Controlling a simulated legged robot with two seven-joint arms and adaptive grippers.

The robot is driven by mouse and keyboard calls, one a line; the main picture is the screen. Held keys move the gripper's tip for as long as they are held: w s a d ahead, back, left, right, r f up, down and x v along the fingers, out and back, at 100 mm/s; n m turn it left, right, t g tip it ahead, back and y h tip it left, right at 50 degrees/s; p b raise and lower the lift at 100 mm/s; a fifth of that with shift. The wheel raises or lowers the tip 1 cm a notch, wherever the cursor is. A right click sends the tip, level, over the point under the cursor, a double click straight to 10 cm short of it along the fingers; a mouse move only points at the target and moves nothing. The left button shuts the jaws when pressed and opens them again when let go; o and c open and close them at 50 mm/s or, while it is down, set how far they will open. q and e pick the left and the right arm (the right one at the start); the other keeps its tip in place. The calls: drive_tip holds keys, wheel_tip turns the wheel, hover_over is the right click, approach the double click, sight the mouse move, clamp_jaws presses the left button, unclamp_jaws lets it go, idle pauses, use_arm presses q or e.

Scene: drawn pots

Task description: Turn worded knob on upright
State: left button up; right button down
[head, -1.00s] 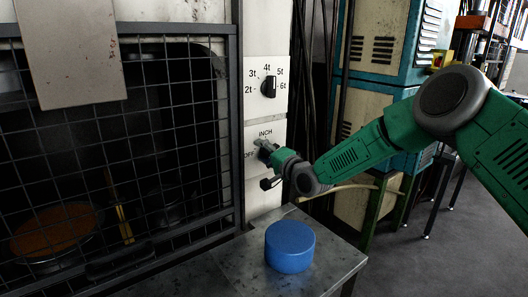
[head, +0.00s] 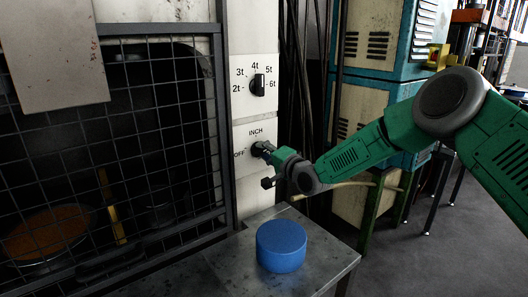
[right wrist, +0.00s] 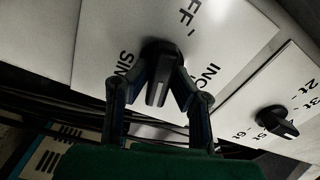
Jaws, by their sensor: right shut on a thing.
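The worded knob is a black rotary knob (right wrist: 158,75) on a pale panel, with OFF, INCH and a partly hidden word starting SIN around it. In the head view its black shape (head: 258,148) shows below INCH and right of OFF, partly covered by my gripper. My right gripper (head: 268,152) reaches it from the right. In the right wrist view the two fingers (right wrist: 158,88) are closed in on both sides of the knob's grip bar. Which word the knob points at I cannot tell. My left gripper is not in view.
A second black knob (head: 257,85), numbered 2t to 6t, sits above on the same column. A blue round block (head: 281,246) stands on the metal table (head: 225,265) below my gripper. A mesh guard (head: 95,150) covers the left side.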

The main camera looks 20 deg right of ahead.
drive_tip(key=shift+s+f, duration=0.1)
drive_tip(key=shift+f, duration=0.25)
